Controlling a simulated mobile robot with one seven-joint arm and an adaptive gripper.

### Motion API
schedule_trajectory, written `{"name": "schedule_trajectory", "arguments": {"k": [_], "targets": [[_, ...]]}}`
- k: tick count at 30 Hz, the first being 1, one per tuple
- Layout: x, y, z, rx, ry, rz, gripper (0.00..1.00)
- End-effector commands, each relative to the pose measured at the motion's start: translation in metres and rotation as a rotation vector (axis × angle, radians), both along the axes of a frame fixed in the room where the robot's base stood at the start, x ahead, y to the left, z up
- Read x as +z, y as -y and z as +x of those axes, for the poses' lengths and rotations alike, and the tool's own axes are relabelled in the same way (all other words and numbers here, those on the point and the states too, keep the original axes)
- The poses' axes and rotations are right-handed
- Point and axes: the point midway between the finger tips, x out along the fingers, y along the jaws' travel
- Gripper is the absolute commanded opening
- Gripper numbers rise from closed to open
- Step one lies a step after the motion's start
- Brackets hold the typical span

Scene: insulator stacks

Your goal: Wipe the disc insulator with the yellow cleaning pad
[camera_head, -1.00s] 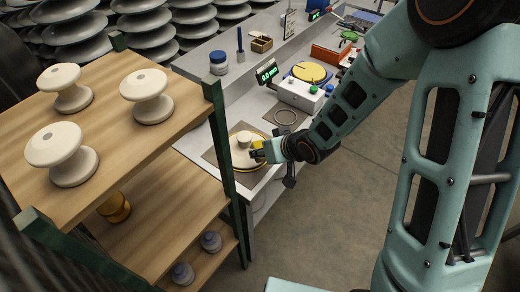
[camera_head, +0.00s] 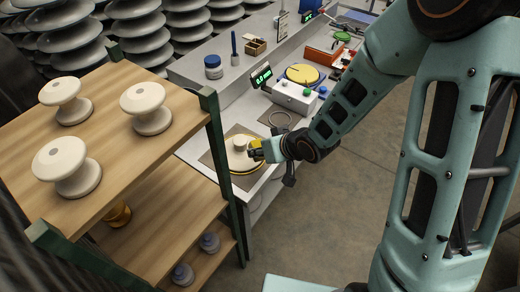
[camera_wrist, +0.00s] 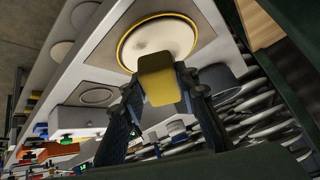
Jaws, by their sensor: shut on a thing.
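The disc insulator (camera_head: 235,161) is a pale round disc with a yellow rim and a raised middle cap. It lies on a grey-brown mat on the bench, and in the wrist view the disc (camera_wrist: 150,37) shows a light brownish tint. My gripper (camera_head: 258,150) is at the right side of the disc, beside the cap. In the wrist view my gripper (camera_wrist: 160,88) is shut on the yellow cleaning pad (camera_wrist: 160,82). The pad overlaps the disc's edge there; I cannot tell whether it touches the surface.
A wooden shelf (camera_head: 100,150) with green posts and several white insulators stands close on the left. Behind the disc are a ring (camera_head: 281,119), a white box with buttons (camera_head: 295,97), a yellow round plate (camera_head: 303,74) and a blue-lidded jar (camera_head: 213,67). Open floor lies right of the bench.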

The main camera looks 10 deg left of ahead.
Motion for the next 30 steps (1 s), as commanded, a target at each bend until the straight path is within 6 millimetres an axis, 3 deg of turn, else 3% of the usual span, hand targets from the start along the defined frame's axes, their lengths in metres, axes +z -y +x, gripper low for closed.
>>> {"name": "schedule_trajectory", "arguments": {"k": [14, 30], "targets": [[-0.009, -0.002, 0.001, 0.0, 0.0, 0.0, 0.09], [-0.062, -0.019, 0.007, 0.001, -0.001, -0.003, 0.09]]}}
